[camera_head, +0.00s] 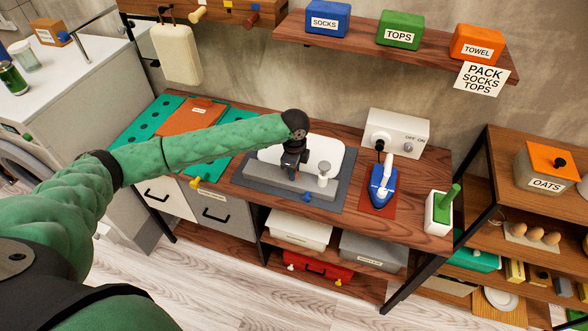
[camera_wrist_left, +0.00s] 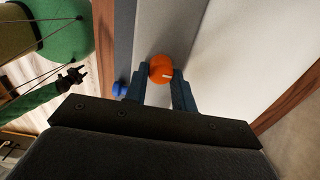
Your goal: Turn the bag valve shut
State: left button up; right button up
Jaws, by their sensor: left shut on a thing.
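My left gripper (camera_head: 292,172) reaches down over a grey block beside a flat white piece (camera_head: 325,152), perhaps the bag, on the wooden bench. In the left wrist view my left gripper (camera_wrist_left: 160,80) has its two blue-grey fingers on either side of a round orange knob with a pale mark, the valve (camera_wrist_left: 161,69). The fingers are shut on it. My right gripper (camera_wrist_left: 75,76) looks small and dark, apart from the bench.
A white nozzle-like piece (camera_head: 323,174) stands just right of my gripper. A blue iron (camera_head: 383,185) stands on a red mat further right, before a white switch box (camera_head: 397,132). An orange-brown board (camera_head: 190,116) lies on green mats at the left.

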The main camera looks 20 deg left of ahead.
pick_arm(q)
jog(key=o, duration=1)
jog(key=shift+r+p, duration=0.85)
jog(key=shift+r, duration=0.1)
notch_tip(320, 180, up, 6)
jog(key=p, duration=0.5)
jog(key=shift+r, duration=0.1)
